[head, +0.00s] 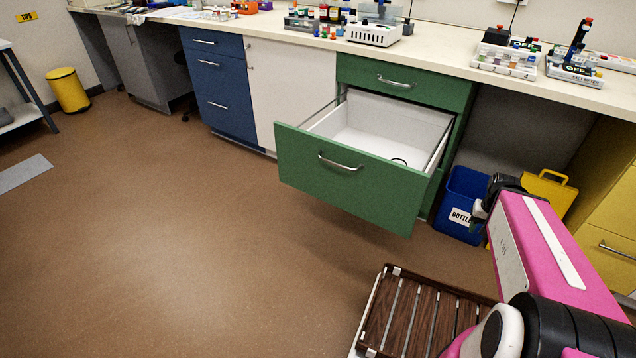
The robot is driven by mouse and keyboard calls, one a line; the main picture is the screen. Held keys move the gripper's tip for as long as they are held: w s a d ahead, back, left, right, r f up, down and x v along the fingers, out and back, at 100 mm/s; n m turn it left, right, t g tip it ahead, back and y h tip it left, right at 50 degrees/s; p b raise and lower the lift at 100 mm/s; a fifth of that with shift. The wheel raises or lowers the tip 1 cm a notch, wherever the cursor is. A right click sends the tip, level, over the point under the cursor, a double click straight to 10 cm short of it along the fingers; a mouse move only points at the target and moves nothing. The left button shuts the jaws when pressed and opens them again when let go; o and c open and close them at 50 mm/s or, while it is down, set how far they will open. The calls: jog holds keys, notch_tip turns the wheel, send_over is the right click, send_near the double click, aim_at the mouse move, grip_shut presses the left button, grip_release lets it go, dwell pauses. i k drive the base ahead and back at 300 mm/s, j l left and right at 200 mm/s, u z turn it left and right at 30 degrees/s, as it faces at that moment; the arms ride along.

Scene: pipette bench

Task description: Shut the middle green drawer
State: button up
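The middle green drawer (330,185) is pulled far out of the green cabinet, below a closed green top drawer (390,82). Its front has a silver bar handle (340,163) and faces the open floor. The lower part of the cabinet is mostly hidden behind the open drawer. My pink arm is at the lower right, to the right of the drawer and apart from it in the picture. I cannot make out my gripper or its fingers.
A blue bottle bin (463,203) and a yellow bin (545,192) stand right of the drawer. A slatted wooden tray (415,318) is in front at the bottom. Brown floor (150,250) is clear on the left. The countertop (440,55) holds racks and instruments.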

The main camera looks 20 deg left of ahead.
aim_at(343, 161)
jog(key=u, duration=1.5)
jog(key=i+l, duration=0.05)
